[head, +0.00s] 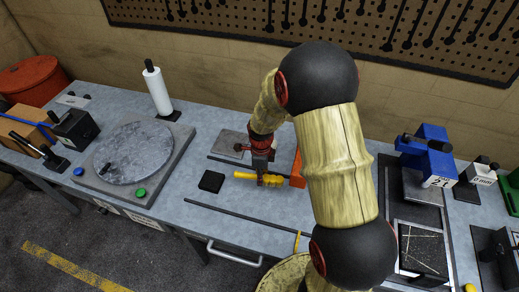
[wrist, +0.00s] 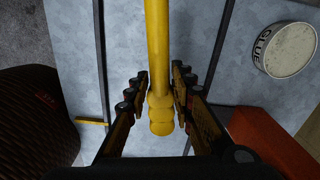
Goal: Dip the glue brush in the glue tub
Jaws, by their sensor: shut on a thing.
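The yellow glue brush (head: 272,181) lies roughly level between the fingers of my gripper (head: 262,178), low over the grey bench. In the wrist view the brush (wrist: 157,45) runs from the top edge down to its knobbed end, with the fingers (wrist: 160,88) shut on both sides of it. Its bristles cannot be made out. The glue tub (wrist: 284,50), round and pale with a GLUE label, stands apart at the upper right of the wrist view. In the head view I cannot make out the tub; my arm covers part of the bench.
An orange-red block (head: 298,168) stands just right of my gripper. A black pad (head: 211,181) and a dark rod (head: 240,213) lie nearby. A round turntable (head: 133,152) is at left, a blue machine (head: 426,150) at right. Clear bench lies left of the pad.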

